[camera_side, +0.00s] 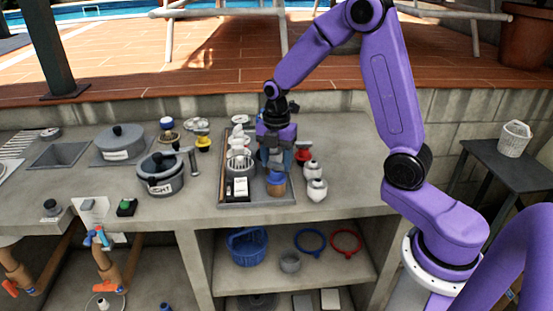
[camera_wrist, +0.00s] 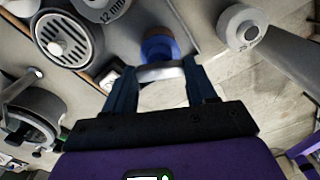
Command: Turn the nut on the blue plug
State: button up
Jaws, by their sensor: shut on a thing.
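The blue plug (camera_wrist: 160,46) is in the upper middle of the wrist view, with a brown part at its far end. A pale, disc-like piece, seemingly the nut (camera_wrist: 160,71), sits at its near end between my fingertips. My gripper (camera_wrist: 159,66) is shut on this nut, one dark blue finger on each side. In the side view my gripper (camera_side: 275,160) points down over the front right of a grey tray (camera_side: 259,203). The blue plug (camera_side: 276,178) shows just below the fingers there, with its brown part beneath. The nut is mostly hidden by the fingers in the side view.
A round grey strainer (camera_side: 240,162) and a small black-and-white box (camera_side: 237,187) stand left of my gripper. White fittings (camera_side: 317,188) and a red-topped fitting (camera_side: 303,153) stand close on the right. A lidded pot (camera_side: 160,175) is further left. Bare counter (camera_side: 355,150) lies right.

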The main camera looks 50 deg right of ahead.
aim_at(276, 164)
jog(key=shift+n, duration=2.3)
jog(key=o, duration=1.1)
notch_tip(276, 164, up, 17)
jog(key=shift+r, duration=0.2)
jog(key=shift+a, duration=0.1)
